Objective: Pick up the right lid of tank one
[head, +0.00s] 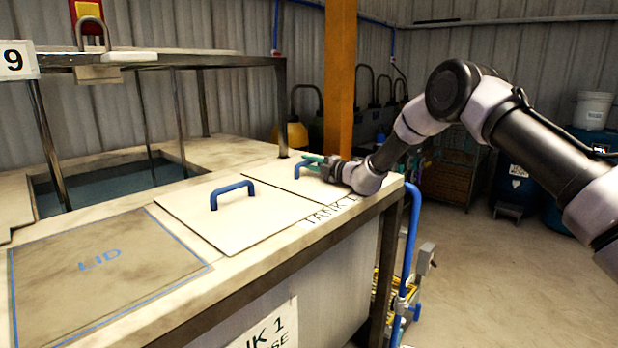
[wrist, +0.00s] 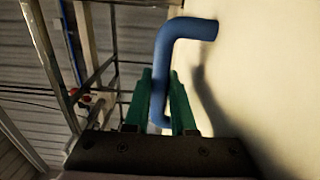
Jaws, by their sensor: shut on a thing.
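The right lid (head: 268,179) of tank one is a pale flat panel at the right end of the tank top. It appears to lie flat, and my arm covers part of it. Its blue bent handle (head: 299,171) stands up from it. My gripper (head: 312,159) comes in from the right. In the wrist view its green fingers (wrist: 161,80) are on either side of the blue handle (wrist: 172,38), shut on it. The pale lid surface (wrist: 265,75) fills the right of that view, with the handle's shadow on it.
The left lid (head: 190,208) with its own blue handle (head: 232,192) lies beside it. A blue-outlined area marked LID (head: 100,262) is bare at the front left. An open tank (head: 110,185) stands behind under a frame. An orange post (head: 340,80) rises behind my gripper.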

